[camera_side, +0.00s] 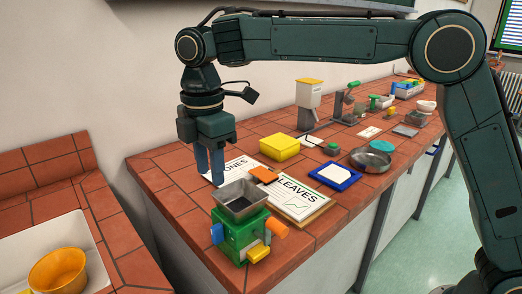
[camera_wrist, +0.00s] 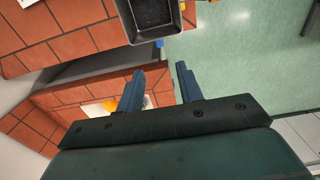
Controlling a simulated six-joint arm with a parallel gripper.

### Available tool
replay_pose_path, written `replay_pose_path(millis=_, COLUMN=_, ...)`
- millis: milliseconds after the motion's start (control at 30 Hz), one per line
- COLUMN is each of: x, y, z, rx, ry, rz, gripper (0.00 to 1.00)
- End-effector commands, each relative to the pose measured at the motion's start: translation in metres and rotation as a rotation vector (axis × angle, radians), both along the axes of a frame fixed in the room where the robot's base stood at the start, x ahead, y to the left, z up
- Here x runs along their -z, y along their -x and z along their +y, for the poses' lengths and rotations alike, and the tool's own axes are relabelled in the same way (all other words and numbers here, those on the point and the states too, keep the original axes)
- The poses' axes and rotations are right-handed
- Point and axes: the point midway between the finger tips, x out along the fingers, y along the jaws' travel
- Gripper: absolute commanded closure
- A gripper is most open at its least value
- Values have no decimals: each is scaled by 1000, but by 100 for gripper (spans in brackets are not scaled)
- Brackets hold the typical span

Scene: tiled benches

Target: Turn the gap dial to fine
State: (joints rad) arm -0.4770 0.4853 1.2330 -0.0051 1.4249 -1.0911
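A green mill (camera_side: 241,236) with a grey metal hopper (camera_side: 240,198) stands near the front corner of the tiled bench. It has a blue knob (camera_side: 217,233) on its left, an orange part (camera_side: 275,227) on its right and a yellow part (camera_side: 258,252) low in front. I cannot tell which is the gap dial, nor read its setting. My gripper (camera_side: 212,178) hangs fingers-down, just above and left of the hopper. In the wrist view its two blue fingers (camera_wrist: 162,66) are apart with nothing between them; the hopper (camera_wrist: 154,14) shows beyond them at the top.
Cards reading ONES and LEAVES (camera_side: 297,194), an orange block (camera_side: 263,174), a yellow box (camera_side: 279,147), a blue-framed card (camera_side: 335,175) and a metal pan (camera_side: 370,159) lie behind the mill. A yellow bowl (camera_side: 58,271) sits in the left sink, across a gap between benches.

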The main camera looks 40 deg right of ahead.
Motion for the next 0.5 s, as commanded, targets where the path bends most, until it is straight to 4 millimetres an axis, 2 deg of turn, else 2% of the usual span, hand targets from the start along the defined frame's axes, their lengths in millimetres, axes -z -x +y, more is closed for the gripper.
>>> replay_pose_path(millis=267, x=3, y=-2, z=-1, rx=2, ry=0, rz=-2, gripper=64)
replay_pose_path(millis=500, x=19, y=-2, z=-1, rx=2, ry=1, rz=0, gripper=64)
